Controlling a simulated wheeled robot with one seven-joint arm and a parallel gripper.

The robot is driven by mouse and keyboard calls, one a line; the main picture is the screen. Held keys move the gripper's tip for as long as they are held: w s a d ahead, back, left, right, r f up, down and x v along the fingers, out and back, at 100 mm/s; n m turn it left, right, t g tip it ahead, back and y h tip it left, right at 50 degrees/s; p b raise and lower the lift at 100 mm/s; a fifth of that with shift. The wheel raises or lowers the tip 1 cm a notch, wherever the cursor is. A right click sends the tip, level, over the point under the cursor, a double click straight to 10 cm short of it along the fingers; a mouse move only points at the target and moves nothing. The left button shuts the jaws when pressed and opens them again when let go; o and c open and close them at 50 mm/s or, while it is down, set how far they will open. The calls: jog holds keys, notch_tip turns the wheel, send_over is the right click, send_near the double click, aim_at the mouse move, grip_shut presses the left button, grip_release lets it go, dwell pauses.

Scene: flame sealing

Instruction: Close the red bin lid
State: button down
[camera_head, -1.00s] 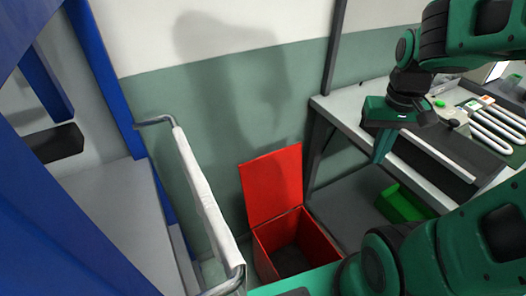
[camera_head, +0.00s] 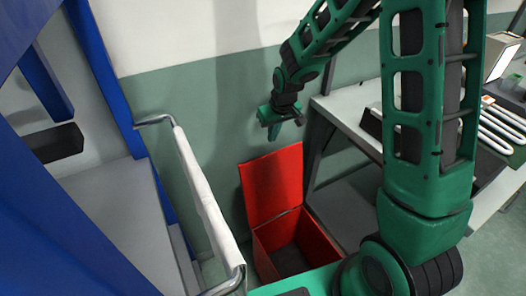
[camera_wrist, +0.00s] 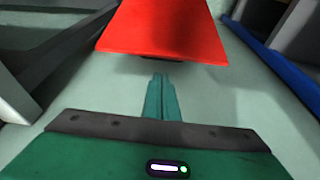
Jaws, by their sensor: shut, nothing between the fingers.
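The red bin (camera_head: 308,262) stands on the floor in the head view. Its red lid (camera_head: 272,186) is open and stands upright at the back of the bin, near the wall. The lid's edge also shows at the top of the wrist view (camera_wrist: 165,32). My gripper (camera_head: 275,132) is above the lid's top edge, apart from it, by the green wall. In the wrist view its fingers (camera_wrist: 161,82) are shut with nothing between them, pointing toward the lid's edge with a gap between. The bin's interior is dark and partly hidden by its front wall.
A rail with a white cloth (camera_head: 205,200) stands left of the bin, beside a blue frame (camera_head: 100,75). A workbench (camera_head: 345,112) with a lower shelf stands to the right. The wall is close behind the lid.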

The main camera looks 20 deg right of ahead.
jog(key=x, duration=0.3)
jog(key=a+x, duration=0.1)
jog(key=x, duration=0.7)
jog(key=shift+w+a, duration=0.25)
jog(key=shift+w, duration=0.05)
